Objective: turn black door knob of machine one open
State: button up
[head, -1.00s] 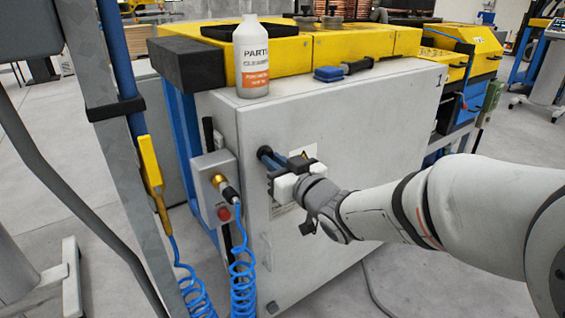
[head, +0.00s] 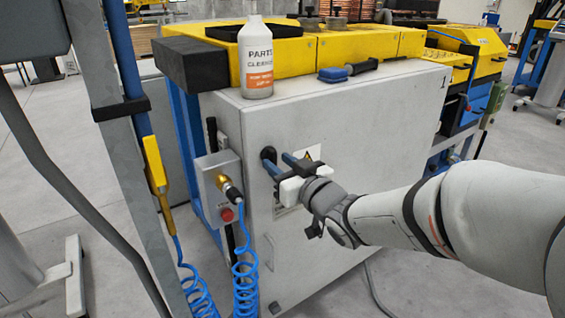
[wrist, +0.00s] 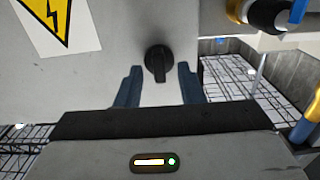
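The black door knob (head: 268,154) is on the upper left of the grey door (head: 345,150) of the machine, which appears shut. My gripper (head: 278,163) is in front of the door with its two blue fingers spread. In the wrist view the knob (wrist: 158,60) appears between the two fingertips, with a visible gap on both sides. Its grip bar points down in that picture. The fingers do not appear to touch it. How far the tips are from the door is hard to tell.
A grey box (head: 220,188) with a red button, brass fitting and blue coiled hose (head: 245,280) is left of the knob. A grey post (head: 110,130) rises at left.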

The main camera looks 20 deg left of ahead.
jog(key=v, duration=0.7)
jog(key=shift+p, duration=0.35)
jog(key=shift+a, duration=0.1)
jog(key=w+d+r+m+h+p, duration=0.1)
jog(key=d+r+m+h+p, duration=0.15)
jog(key=d+h+p, duration=0.5)
jog(key=w+d+r+m+h+p, duration=0.1)
jog(key=d+m+h+p, duration=0.25)
jog(key=d, duration=0.65)
jog(key=s+d+r+m+g+h+p, duration=0.1)
jog(key=s+d+g+p, duration=0.3)
jog(key=s, duration=0.4)
jog(key=s+d+r+m+g+h+p, duration=0.1)
jog(key=s+d+r+m+g+p, duration=0.1)
jog(key=s, duration=0.6)
jog(key=d+r+g+p, duration=0.1)
jog(key=d+g+p, duration=0.1)
jog(key=g, duration=0.1)
jog(key=shift+d+m+h, duration=0.25)
jog(key=shift+m+h, duration=0.15)
